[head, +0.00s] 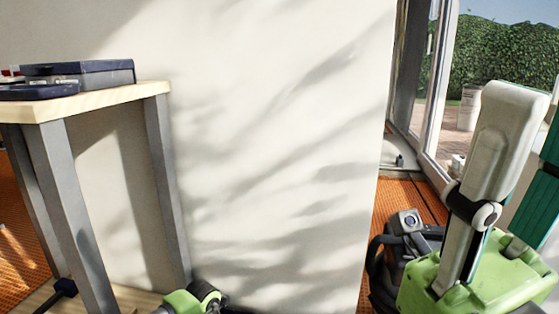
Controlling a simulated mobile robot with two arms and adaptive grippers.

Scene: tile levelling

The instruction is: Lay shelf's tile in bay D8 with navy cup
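No tile, bay D8 or navy cup can be made out in the head view. Neither of my grippers can be made out. A wooden bench (95,99) with grey legs stands at the left. A lower wooden board (136,297) shows between its legs, mostly cut off by the bottom edge, so what lies on it is largely hidden.
Navy cases (95,73) lie on the bench top. A pale wall (275,150) fills the middle. Right of it are orange flooring (398,190), a dark machine (408,222) and a glazed door (440,100). A large green housing (470,285) takes up the lower right.

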